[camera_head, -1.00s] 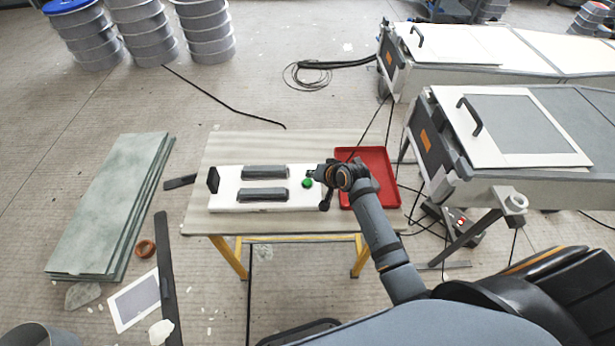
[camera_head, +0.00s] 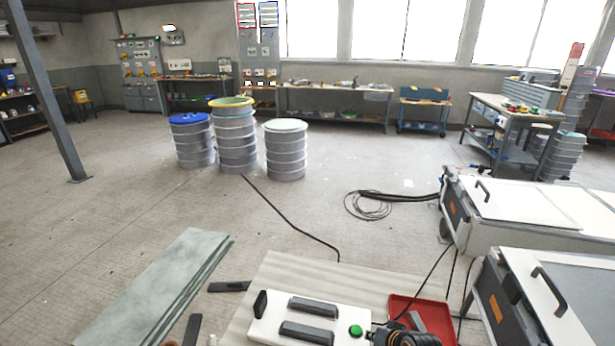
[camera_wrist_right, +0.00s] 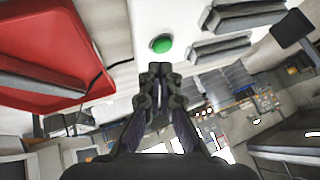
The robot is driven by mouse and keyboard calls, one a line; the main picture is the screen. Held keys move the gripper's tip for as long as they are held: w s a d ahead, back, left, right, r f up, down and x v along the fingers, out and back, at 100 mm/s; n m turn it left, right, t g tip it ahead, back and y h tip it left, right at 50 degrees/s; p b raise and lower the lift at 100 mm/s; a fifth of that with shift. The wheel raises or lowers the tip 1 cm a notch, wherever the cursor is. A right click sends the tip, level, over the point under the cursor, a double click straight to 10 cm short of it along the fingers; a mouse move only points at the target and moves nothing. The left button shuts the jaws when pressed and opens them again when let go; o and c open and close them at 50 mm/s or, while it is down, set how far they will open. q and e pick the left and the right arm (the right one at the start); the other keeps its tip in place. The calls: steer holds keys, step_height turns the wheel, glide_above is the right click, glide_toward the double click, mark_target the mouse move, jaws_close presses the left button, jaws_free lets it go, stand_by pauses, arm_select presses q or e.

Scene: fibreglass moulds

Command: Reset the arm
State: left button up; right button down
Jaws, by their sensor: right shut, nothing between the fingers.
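My right gripper (camera_head: 380,337) shows at the bottom edge of the head view, beside the right end of a white mould block. In the right wrist view its two dark fingers (camera_wrist_right: 159,70) are together with nothing between them, just short of a green button. The white block (camera_head: 268,330) lies on the table and carries two dark grey bars (camera_head: 313,307), a black upright plate (camera_head: 260,304) and the green button (camera_head: 355,330). The button also shows in the right wrist view (camera_wrist_right: 160,44). Contact between fingers and block cannot be told. My left gripper is not in view.
A red tray (camera_head: 398,302) holding a grey bar sits right of the block. The pale table (camera_head: 335,277) is cut off below. Green-grey boards (camera_head: 165,285) lie left on the floor. White-topped machines (camera_head: 515,205) stand right.

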steer(key=s+d+r+n+g+h, duration=0.2)
steer(key=s, duration=0.8)
steer(key=s+d+r+n+g+h, duration=0.1)
steer(key=s+d+r+n+g, duration=0.15)
steer(key=s, duration=0.75)
steer(key=s+d+f, duration=0.1)
steer(key=d+f, duration=0.1)
steer(key=f, duration=1.1)
steer(key=s+d+f, duration=0.1)
steer(key=s+f, duration=0.1)
steer(key=f, duration=1.2)
steer(key=s+d+f+g, duration=0.1)
steer(key=s+f, duration=1.4)
steer(key=s, duration=0.3)
steer(key=shift+f+m+g, duration=0.15)
steer(key=shift+m+g, duration=0.2)
steer(key=shift+d, duration=0.1)
